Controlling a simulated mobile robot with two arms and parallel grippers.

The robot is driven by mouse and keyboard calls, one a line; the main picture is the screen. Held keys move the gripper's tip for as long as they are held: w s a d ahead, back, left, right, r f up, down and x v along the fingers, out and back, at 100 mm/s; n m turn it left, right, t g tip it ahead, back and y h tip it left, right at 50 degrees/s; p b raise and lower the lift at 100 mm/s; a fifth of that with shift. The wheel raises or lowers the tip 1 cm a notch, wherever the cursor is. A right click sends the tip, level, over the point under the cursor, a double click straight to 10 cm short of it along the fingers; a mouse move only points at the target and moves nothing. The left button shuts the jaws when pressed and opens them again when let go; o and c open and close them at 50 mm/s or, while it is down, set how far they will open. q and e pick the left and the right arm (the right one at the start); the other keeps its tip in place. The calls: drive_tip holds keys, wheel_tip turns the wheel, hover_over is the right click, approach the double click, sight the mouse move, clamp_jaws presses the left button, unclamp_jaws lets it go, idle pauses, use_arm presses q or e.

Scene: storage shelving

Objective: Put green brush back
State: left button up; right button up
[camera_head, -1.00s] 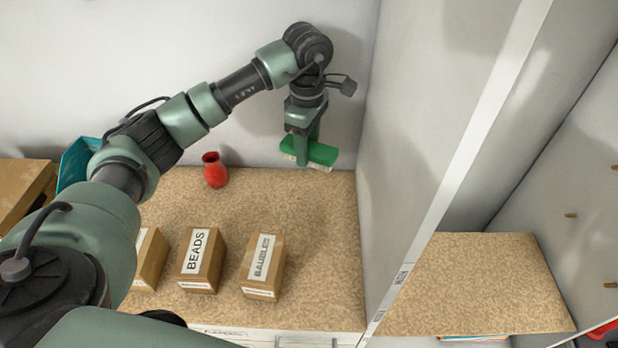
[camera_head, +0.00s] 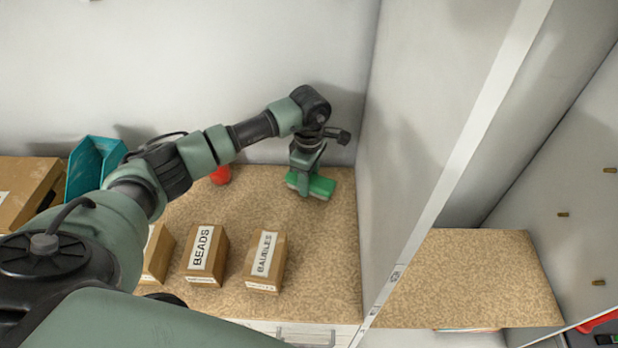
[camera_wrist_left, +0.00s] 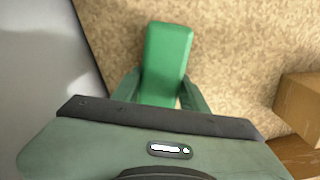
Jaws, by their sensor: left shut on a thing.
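The green brush (camera_head: 318,187) is at the back right of the speckled shelf board (camera_head: 330,250), close to the upright divider. My left gripper (camera_head: 308,182) is shut on the brush from above. In the left wrist view, the green brush (camera_wrist_left: 167,55) sits between the two fingers (camera_wrist_left: 160,92), its far end sticking out over the board. The brush is at or just above the board; I cannot tell if it touches. My right gripper is not in view.
Small boxes labelled BEADS (camera_head: 204,255) and BAUBLES (camera_head: 266,261) stand at the front. A red vase (camera_head: 220,175) is partly behind my left arm. A teal bin (camera_head: 92,165) is at left. The grey divider (camera_head: 410,130) rises close on the right.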

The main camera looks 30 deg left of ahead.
use_arm(q)
drive_tip(key=shift+f, duration=0.1)
drive_tip(key=o, duration=1.3)
drive_tip(key=shift+r, duration=0.2)
drive_tip(key=shift+w+r, duration=0.1)
drive_tip(key=shift+r, duration=0.1)
wheel_tip(320, 180, up, 12)
drive_tip(key=b, duration=0.4)
drive_tip(key=shift+f, duration=0.25)
